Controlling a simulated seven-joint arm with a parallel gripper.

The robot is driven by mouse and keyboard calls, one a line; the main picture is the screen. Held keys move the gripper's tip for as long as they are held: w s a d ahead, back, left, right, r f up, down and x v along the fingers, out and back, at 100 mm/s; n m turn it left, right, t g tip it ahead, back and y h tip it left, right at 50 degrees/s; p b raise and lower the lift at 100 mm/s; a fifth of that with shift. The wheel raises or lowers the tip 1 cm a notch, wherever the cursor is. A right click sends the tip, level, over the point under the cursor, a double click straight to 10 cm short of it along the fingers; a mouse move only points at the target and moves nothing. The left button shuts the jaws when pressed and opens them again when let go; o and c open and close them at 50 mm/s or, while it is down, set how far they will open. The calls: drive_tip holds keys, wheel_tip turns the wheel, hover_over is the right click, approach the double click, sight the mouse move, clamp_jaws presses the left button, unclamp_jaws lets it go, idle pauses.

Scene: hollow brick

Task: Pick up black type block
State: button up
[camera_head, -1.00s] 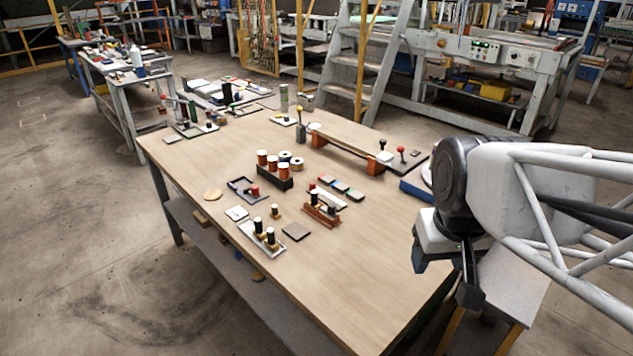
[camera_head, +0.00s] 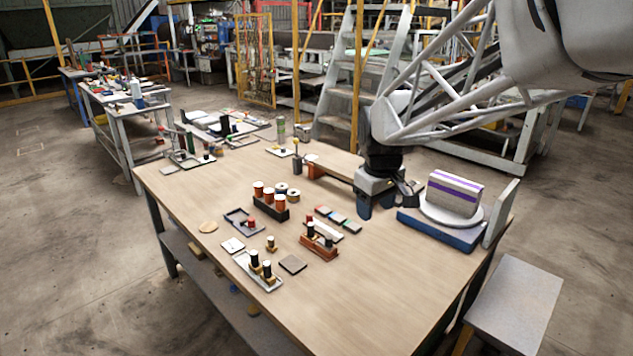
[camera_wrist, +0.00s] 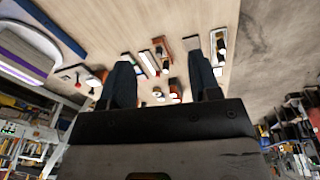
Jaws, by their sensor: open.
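No single thing is clearly marked as the black type block. A small dark flat square block (camera_head: 293,264) lies on the table, right of the white tray. Black upright pieces with pale tops (camera_head: 254,259) stand in the white tray (camera_head: 272,286), and similar ones (camera_head: 310,231) stand in a red-brown rack (camera_head: 319,252). My gripper (camera_head: 388,203) is open and empty above the table's right part, apart from these pieces. In the wrist view, its two dark fingers (camera_wrist: 160,66) are spread, with small tabletop items in the distance beyond them.
A black rack (camera_head: 270,208) holds orange spools. A row of small coloured blocks (camera_head: 338,217) lies nearer my gripper. A blue base (camera_head: 440,230) with a round plate and a purple-striped block (camera_head: 455,190) stands right of my gripper. The table's front right (camera_head: 390,270) is clear.

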drive_tip(key=w+a+f+n, duration=0.2)
drive_tip(key=w+a+f, duration=0.15)
drive_tip(key=w, duration=0.45)
drive_tip(key=w+a+f+n, duration=0.2)
drive_tip(key=w+a+f, duration=0.15)
drive_tip(key=w, duration=0.45)
drive_tip(key=n+g, duration=0.1)
drive_tip(key=n, duration=0.3)
hover_over(311, 224)
drive_tip(key=f, duration=1.2)
drive_tip(key=shift+s+d+f, duration=0.15)
drive_tip(key=shift+s+f, duration=0.15)
drive_tip(key=shift+s, duration=0.05)
drive_tip(key=shift+w+a+f+n, duration=0.2)
drive_tip(key=shift+w+f+n, duration=0.1)
drive_tip(key=shift+f, duration=0.05)
drive_tip(key=shift+f, duration=1.3)
drive_tip(key=shift+w+f, duration=0.1)
drive_tip(key=shift+f, duration=2.5)
